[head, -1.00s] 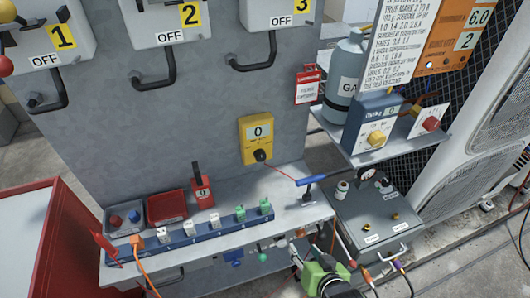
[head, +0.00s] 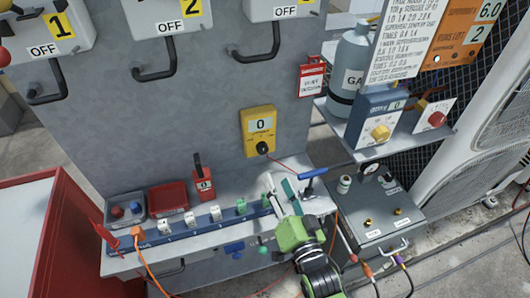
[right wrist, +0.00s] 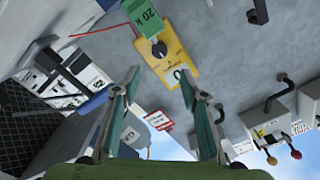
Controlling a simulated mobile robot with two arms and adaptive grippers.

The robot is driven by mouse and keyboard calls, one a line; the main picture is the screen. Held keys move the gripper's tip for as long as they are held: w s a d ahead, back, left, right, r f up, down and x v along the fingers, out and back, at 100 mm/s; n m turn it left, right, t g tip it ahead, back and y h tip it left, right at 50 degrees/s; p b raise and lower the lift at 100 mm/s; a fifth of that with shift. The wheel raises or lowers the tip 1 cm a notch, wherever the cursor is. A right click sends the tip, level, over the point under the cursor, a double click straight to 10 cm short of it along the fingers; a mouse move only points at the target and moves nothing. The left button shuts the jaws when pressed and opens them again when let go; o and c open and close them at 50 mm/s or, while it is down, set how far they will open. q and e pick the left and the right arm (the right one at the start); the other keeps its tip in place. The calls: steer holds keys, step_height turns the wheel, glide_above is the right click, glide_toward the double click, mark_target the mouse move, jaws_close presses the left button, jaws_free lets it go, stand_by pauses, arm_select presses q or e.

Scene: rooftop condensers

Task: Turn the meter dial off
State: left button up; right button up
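The yellow meter (head: 258,132) is on the grey panel, with a display reading 0 and a black round dial (head: 262,148) low on its face. A red lead runs from near the dial. The meter also shows upside down in the right wrist view (right wrist: 181,68), with its dial (right wrist: 158,48) ahead between the fingers. My right gripper (head: 280,183) is open and empty, below and slightly right of the dial, apart from it. It also shows in the right wrist view (right wrist: 160,82), fingers spread. My left gripper is not in view.
A power strip (head: 175,242) with white and green blocks lies along the shelf below. A red switch (head: 204,184) is left of the meter. The blue box (head: 375,120) with a yellow knob is right.

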mark_target(264, 151)
steer(key=p+x, duration=0.1)
steer(key=x, duration=1.1)
steer(key=c, duration=1.1)
